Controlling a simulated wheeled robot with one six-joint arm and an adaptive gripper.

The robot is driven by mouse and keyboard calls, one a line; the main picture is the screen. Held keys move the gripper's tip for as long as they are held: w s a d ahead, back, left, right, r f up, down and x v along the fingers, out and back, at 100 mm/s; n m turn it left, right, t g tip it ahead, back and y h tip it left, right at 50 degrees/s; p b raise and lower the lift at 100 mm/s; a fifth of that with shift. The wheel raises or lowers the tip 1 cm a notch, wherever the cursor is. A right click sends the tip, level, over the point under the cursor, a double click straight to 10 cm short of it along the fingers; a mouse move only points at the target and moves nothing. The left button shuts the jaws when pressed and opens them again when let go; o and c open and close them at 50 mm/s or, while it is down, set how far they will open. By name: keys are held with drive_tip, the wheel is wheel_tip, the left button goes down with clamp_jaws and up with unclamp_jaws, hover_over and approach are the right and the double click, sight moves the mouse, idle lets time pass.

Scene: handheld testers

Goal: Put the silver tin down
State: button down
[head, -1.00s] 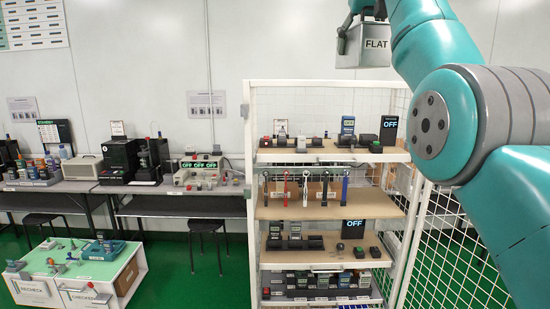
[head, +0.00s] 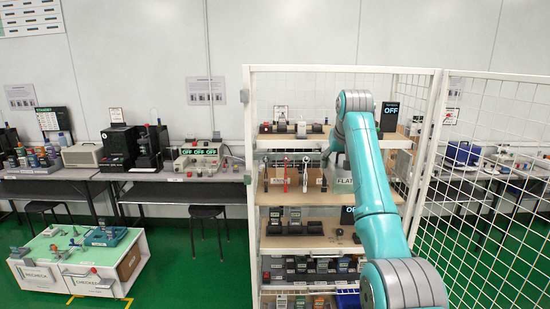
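The silver tin with its FLAT label (head: 345,181) shows at the second tier of the white shelf rack, right of the middle. The arm covers its right side, and I cannot tell whether it touches the board. My gripper (head: 337,160) is at the tin, reaching in under the top tier. It is small and mostly hidden behind my teal arm, so its fingers cannot be made out.
The second-tier board (head: 270,197) also carries red and white handheld testers (head: 286,178) to the left. The top tier (head: 275,142) with its devices is just above my gripper. White mesh panels (head: 490,170) stand to the right.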

drive_tip(key=s+f, duration=0.4)
drive_tip(key=f, duration=0.8)
drive_tip(key=s+f, duration=0.3)
drive_tip(key=f, duration=1)
drive_tip(key=s+f, duration=0.4)
drive_tip(key=f, duration=0.8)
drive_tip(key=s+f, duration=1)
drive_tip(key=s, duration=0.4)
drive_tip(key=s+f, duration=1.1)
drive_tip(key=s, duration=0.3)
